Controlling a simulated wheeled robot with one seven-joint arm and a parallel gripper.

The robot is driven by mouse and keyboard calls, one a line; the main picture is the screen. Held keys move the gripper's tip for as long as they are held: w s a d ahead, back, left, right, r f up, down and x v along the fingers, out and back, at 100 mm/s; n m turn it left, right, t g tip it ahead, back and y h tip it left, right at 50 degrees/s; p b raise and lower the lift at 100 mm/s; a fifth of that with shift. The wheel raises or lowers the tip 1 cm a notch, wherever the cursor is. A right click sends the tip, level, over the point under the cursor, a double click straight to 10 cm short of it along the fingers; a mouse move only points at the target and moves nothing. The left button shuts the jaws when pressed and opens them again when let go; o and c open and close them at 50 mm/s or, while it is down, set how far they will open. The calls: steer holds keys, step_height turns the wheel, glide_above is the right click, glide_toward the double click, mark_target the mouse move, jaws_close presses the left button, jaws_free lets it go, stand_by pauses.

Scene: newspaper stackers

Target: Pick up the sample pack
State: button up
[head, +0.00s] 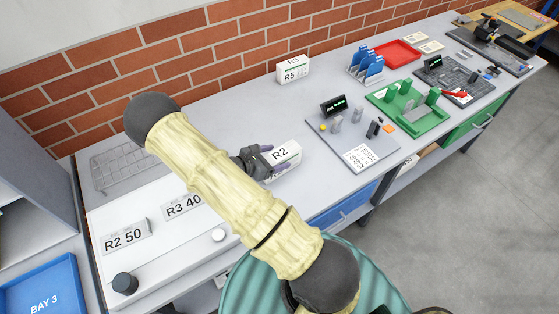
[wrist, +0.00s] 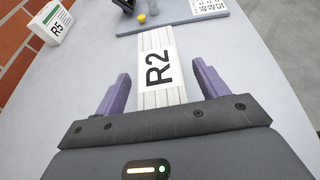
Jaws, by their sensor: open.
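A white box-shaped pack marked R2 (head: 285,154) lies on the grey bench, left of the grey mat. In the wrist view the R2 pack (wrist: 158,72) runs lengthwise between my two purple fingers, with a gap on each side. My gripper (head: 264,161) is open and at the near left end of this pack; it also shows in the wrist view (wrist: 161,69). I cannot tell how far the fingers reach down beside the pack. A second white pack marked R5 (head: 293,69) stands by the brick wall; it also shows in the wrist view (wrist: 49,22). No pack is labelled as sample.
A grey mat (head: 336,151) with small parts and a display lies right of the R2 pack. Beyond it are a green tray (head: 432,117), blue rack (head: 366,64) and red tray (head: 398,53). A wire rack (head: 108,168) stands at left. The bench between R2 and R5 is clear.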

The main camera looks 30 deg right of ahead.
stand_by(0.3)
steer(key=c, duration=1.4)
steer(key=shift+r, duration=0.15)
step_height(320, 180, up, 10)
steer(key=shift+f+b, duration=0.1)
steer(key=shift+b, duration=1)
